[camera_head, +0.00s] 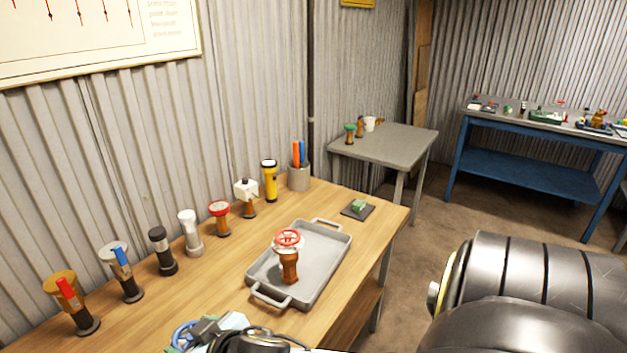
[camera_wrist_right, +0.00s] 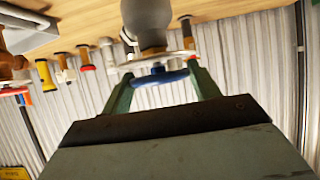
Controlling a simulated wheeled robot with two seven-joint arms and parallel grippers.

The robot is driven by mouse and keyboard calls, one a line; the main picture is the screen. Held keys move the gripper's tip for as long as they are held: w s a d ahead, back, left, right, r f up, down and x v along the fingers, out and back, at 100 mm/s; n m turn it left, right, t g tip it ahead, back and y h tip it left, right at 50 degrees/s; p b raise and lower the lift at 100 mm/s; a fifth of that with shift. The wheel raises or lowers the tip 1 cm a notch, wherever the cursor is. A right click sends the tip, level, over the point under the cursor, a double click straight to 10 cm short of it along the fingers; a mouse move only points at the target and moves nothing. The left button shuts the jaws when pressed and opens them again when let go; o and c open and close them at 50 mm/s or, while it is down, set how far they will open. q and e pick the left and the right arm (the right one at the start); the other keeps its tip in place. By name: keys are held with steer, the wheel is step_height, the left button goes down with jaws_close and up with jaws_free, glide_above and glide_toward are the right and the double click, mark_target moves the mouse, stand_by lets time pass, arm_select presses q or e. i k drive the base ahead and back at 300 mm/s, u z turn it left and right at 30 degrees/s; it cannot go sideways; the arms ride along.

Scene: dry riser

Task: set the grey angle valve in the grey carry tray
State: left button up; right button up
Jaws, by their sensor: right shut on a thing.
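The grey angle valve (camera_wrist_right: 147,15) is in the right wrist view, which is turned upside down. Its grey body lies toward the table side and a blue handwheel (camera_wrist_right: 160,76) is between the green fingers of my right gripper (camera_wrist_right: 157,68), which is shut on it. In the head view my right gripper (camera_head: 235,328) shows in part at the bottom edge, with a blue ring beside it. The grey carry tray (camera_head: 327,252) lies on the wooden table, beyond the gripper. A brown valve with a red handwheel (camera_head: 289,262) stands upright in it. My left gripper is not in view.
Along the wall stand several items, among them a yellow torch-like one (camera_head: 269,182), a red-topped one (camera_head: 220,218) and a black one (camera_head: 162,252). A grey cup (camera_head: 299,178) holds pens. A small green block on a dark pad (camera_head: 358,208) lies beyond the tray. The tray floor has bare room.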

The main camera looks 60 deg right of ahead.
mark_target(311, 249)
steer(key=k, duration=0.3)
steer(key=u, duration=2.55)
steer(key=k, duration=2.35)
steer(key=z, duration=2.5)
steer(key=i, duration=0.55)
steer(key=z, duration=0.05)
